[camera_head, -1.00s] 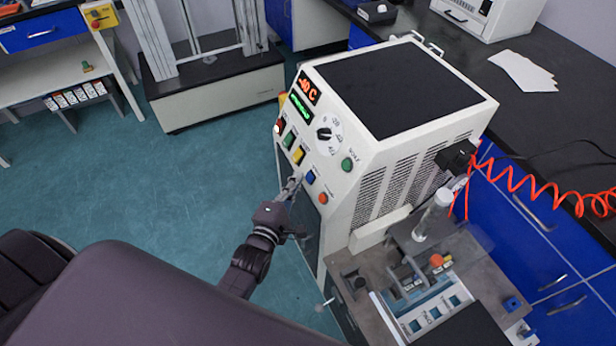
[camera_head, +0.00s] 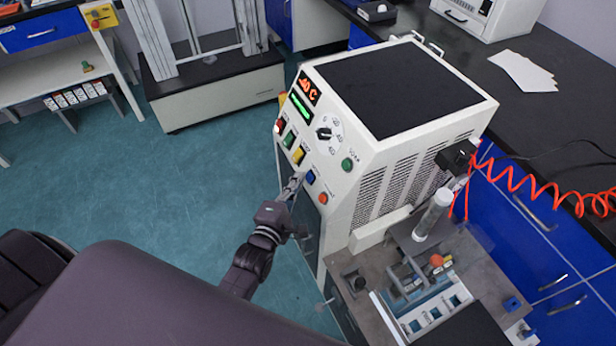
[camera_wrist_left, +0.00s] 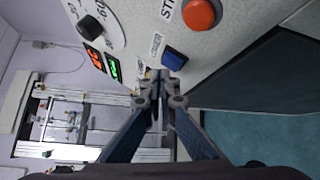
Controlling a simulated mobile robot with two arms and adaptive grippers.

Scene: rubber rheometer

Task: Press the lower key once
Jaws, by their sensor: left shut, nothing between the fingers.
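The lower key is a blue square button (camera_head: 310,177) on the white sloping front panel of the rheometer cabinet (camera_head: 340,190). In the left wrist view the blue button (camera_wrist_left: 174,58) sits beside a label reading LOWER, with a round orange button (camera_wrist_left: 201,14) near it. My left gripper (camera_head: 298,178) is shut and empty, with its tips close to the panel just left of the blue button. In the left wrist view the fingertips (camera_wrist_left: 158,78) are just below and left of the blue button. I cannot tell whether they touch the panel. My right gripper is out of view.
Yellow (camera_head: 299,156), green (camera_head: 289,140) and red (camera_head: 280,125) keys line the panel's left edge. A black dial (camera_head: 324,133) and a green round button (camera_head: 347,164) are above. The test station with a clear cylinder (camera_head: 434,212) stands at right. Floor at left is free.

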